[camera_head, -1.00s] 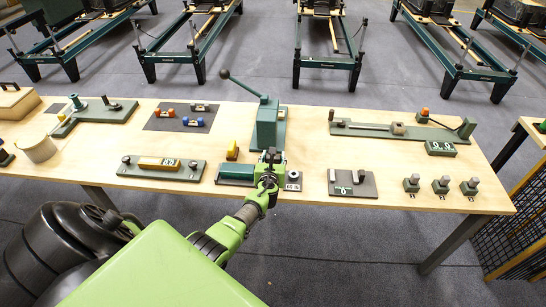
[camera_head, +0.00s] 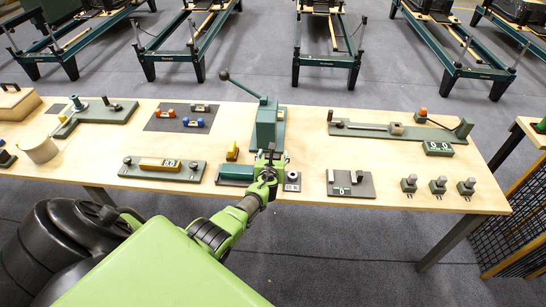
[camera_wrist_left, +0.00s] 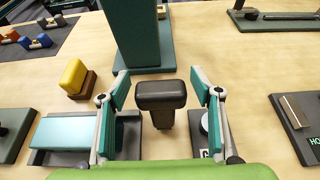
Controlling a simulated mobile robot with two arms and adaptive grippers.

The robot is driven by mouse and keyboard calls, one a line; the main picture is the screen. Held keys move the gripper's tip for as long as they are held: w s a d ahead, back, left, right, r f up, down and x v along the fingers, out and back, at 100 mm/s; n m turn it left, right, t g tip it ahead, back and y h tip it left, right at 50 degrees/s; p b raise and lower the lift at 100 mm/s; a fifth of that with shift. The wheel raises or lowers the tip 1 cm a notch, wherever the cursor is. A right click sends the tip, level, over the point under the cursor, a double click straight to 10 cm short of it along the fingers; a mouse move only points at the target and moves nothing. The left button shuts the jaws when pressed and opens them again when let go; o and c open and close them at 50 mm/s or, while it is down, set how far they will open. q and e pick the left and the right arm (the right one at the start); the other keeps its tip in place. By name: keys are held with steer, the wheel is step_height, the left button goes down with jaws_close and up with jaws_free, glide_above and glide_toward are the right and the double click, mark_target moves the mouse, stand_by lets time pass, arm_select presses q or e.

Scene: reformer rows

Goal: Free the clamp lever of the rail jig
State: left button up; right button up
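My left gripper (camera_head: 268,160) is at the front centre of the table, before a tall green fixture (camera_head: 266,127) with a long ball-ended handle. In the left wrist view my left gripper (camera_wrist_left: 162,78) is open, its teal-padded fingers spread on either side of a dark block-shaped lever head (camera_wrist_left: 161,94) on a short post. Gaps show on both sides of the head. I take this for the clamp lever, but the frames do not confirm it. A teal bar (camera_wrist_left: 75,133) lies in a grey holder left of it. The lever's base is partly hidden. My right gripper is not visible.
A yellow block (camera_wrist_left: 74,76) stands close left of the left finger. A grey plate with a round part (camera_head: 292,180) is close right. A long green rail fixture (camera_head: 365,131) lies at the back right. Bare table shows around (camera_head: 325,150).

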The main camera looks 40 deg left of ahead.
arm_select(q)
steer(key=shift+s+d+f, duration=0.15)
steer(key=shift+s+f, duration=0.05)
steer(key=shift+s+d+r, duration=0.15)
steer(key=shift+s+d, duration=0.2)
steer(key=shift+s, duration=0.05)
steer(key=v, duration=1)
steer(key=shift+s+r, duration=0.25)
steer(key=shift+r, duration=0.15)
